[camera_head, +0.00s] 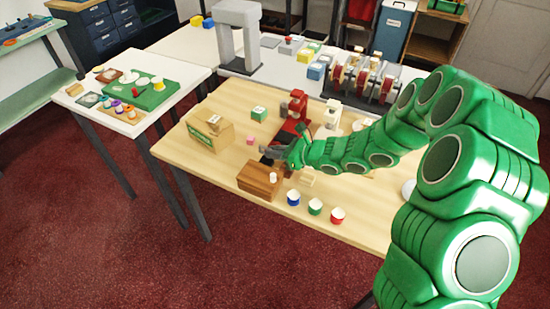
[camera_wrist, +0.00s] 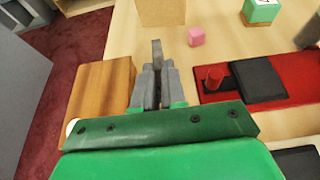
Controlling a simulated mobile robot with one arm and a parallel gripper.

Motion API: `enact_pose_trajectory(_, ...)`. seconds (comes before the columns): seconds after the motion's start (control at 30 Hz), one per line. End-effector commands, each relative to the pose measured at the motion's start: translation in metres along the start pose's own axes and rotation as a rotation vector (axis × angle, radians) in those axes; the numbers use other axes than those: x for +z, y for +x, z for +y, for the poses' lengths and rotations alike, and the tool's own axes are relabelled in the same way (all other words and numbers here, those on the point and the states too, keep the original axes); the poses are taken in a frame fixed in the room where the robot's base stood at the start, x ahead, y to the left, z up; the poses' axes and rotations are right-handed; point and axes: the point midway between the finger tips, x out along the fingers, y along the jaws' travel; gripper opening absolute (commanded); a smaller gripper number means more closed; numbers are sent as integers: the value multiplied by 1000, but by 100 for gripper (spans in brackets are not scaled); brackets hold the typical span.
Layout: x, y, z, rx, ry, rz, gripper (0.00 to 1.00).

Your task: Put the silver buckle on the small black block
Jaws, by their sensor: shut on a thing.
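My gripper (camera_head: 270,151) is low over the wooden table, next to a brown wooden block (camera_head: 260,180). In the wrist view its grey fingers (camera_wrist: 154,85) are closed on a thin grey upright piece (camera_wrist: 157,52). This looks like the silver buckle, seen edge-on and partly hidden by the fingers. A black block (camera_wrist: 258,80) lies on the red base to the right of the fingers, apart from them. A dark patch shows just below the gripper in the head view; I cannot tell whether it is the same block.
A red machine (camera_head: 296,108) stands behind the gripper. A pink cube (camera_wrist: 196,36), a green box (camera_head: 258,113) and a cardboard box (camera_head: 210,131) are nearby. Blue, green and red cups (camera_head: 315,206) line the front edge. Bare table lies left of the brown block.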

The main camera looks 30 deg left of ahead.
Motion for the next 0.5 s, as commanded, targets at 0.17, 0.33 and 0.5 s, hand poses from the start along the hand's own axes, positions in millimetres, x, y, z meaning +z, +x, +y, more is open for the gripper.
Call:
enact_pose_trajectory(0.17, -21, 8, 1, 1, 4, 3, 0)
enact_pose_trajectory(0.33, -26, 10, 1, 0, 2, 3, 0)
enact_pose_trajectory(0.5, -26, 10, 1, 0, 2, 2, 0)
